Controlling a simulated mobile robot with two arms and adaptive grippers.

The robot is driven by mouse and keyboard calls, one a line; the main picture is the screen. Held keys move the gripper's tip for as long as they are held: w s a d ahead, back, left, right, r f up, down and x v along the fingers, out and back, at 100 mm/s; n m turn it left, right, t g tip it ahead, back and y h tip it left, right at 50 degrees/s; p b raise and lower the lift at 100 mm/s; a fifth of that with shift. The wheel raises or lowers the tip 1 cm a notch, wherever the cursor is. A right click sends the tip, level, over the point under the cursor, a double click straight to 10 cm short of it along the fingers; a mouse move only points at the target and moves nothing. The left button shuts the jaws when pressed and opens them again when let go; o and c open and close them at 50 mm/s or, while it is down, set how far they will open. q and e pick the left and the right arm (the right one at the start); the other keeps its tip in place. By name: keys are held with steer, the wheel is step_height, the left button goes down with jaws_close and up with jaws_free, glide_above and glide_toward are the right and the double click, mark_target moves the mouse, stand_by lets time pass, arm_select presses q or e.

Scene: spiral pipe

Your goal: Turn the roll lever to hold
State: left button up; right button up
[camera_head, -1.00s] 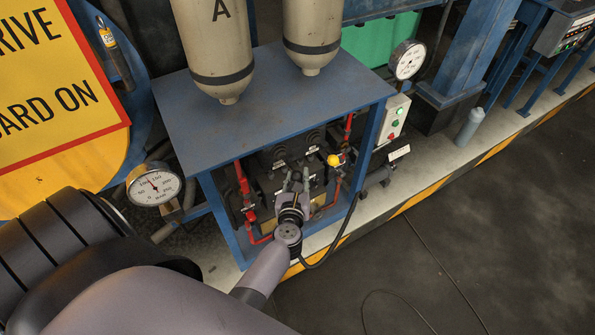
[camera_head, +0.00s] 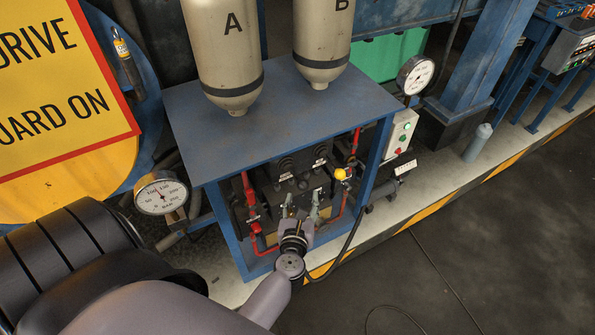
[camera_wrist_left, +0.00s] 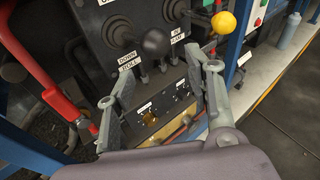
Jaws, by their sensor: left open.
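The roll lever with its black ball knob (camera_wrist_left: 155,42) sticks out of the dark panel in the left wrist view, above a plate reading DOWN and ROLL (camera_wrist_left: 126,63). My left gripper (camera_wrist_left: 162,92) is open, its fingers apart on either side below the knob. In the head view the left gripper (camera_head: 302,206) is in front of the panel inside the blue cabinet. The lever's upper positions are not readable. My right gripper is not in view.
A second lever has an IN CLAMP plate (camera_wrist_left: 178,36). A yellow ball knob (camera_wrist_left: 223,22) is right of my fingers; a red pipe (camera_wrist_left: 48,65) is left. The blue cabinet (camera_head: 270,100) frames the panel. A pressure gauge (camera_head: 161,193) stands left. Open floor lies right.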

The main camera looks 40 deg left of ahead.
arm_select(q)
steer(key=f+v, duration=0.2)
steer(key=v, duration=0.8)
steer(key=shift+s, duration=0.25)
steer(key=shift+f, duration=0.1)
steer(key=shift+c, duration=0.4)
